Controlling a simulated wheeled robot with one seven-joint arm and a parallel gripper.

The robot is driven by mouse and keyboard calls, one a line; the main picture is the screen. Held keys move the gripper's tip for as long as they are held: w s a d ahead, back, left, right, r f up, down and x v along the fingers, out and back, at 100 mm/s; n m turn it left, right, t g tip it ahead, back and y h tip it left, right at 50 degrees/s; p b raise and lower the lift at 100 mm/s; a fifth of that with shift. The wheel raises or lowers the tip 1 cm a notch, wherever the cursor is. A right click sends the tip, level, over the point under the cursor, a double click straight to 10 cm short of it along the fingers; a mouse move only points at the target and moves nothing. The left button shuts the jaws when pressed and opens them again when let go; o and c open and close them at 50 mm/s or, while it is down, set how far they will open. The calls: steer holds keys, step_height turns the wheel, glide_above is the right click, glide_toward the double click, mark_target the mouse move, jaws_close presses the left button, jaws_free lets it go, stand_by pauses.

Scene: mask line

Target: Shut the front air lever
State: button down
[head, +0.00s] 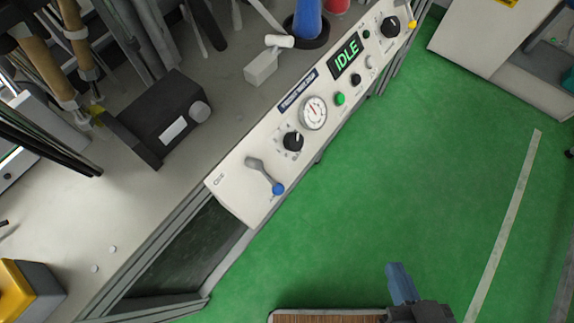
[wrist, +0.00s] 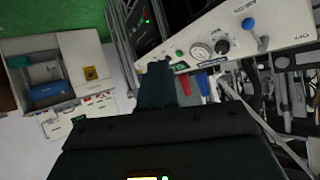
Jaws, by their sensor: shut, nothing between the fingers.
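The air lever (head: 262,174) is a grey handle with a blue ball end, on the near end of the white control panel (head: 234,193). In the head view its handle slants down and right from its pivot. It also shows in the wrist view (wrist: 261,42), at the upper right. My gripper (head: 398,268) is low in the head view, over the green floor, well to the right of the lever and apart from it. Its fingers are together and empty. In the wrist view the dark fingers (wrist: 157,68) point up toward the panel, left of the lever.
The panel also carries a black knob (head: 293,141), a round gauge (head: 313,112), a green button (head: 340,98) and a display (head: 346,60) reading IDLE. Machine parts crowd the bench behind it. The green floor (head: 400,170) in front is clear.

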mark_target(265, 175)
steer(key=w+a+f+n+g+y+p, duration=0.1)
steer(key=w+a+f+n+g+y, duration=0.15)
steer(key=w+a, duration=0.45)
steer(key=w+a+f+n+g+y+p, duration=0.15)
steer(key=w+a+f+g+y, duration=0.25)
steer(key=w, duration=0.4)
steer(key=w+d+r+n+g, duration=0.2)
steer(key=w+r+n+g, duration=0.6)
steer(key=r, duration=0.4)
steer(key=shift+w+n+y, duration=0.35)
steer(key=shift+w+n, duration=0.45)
steer(key=shift+w, duration=0.05)
steer(key=shift+f, duration=0.1)
steer(key=shift+s+a+r+b+x, duration=0.15)
steer(key=shift+s+r+b+x, duration=0.2)
steer(key=shift+b+x, duration=1.2)
steer(key=shift+s+a+r+b+x, duration=0.2)
steer(key=shift+s+b+x, duration=0.2)
steer(key=shift+x, duration=2.3)
steer(key=shift+s+a+r+b+x, duration=0.15)
steer(key=shift+s+r+b+x, duration=0.2)
steer(key=shift+b+x, duration=1.2)
steer(key=shift+s+a+f+p, duration=0.2)
steer(key=shift+a+f+p, duration=0.3)
steer(key=shift+p, duration=0.1)
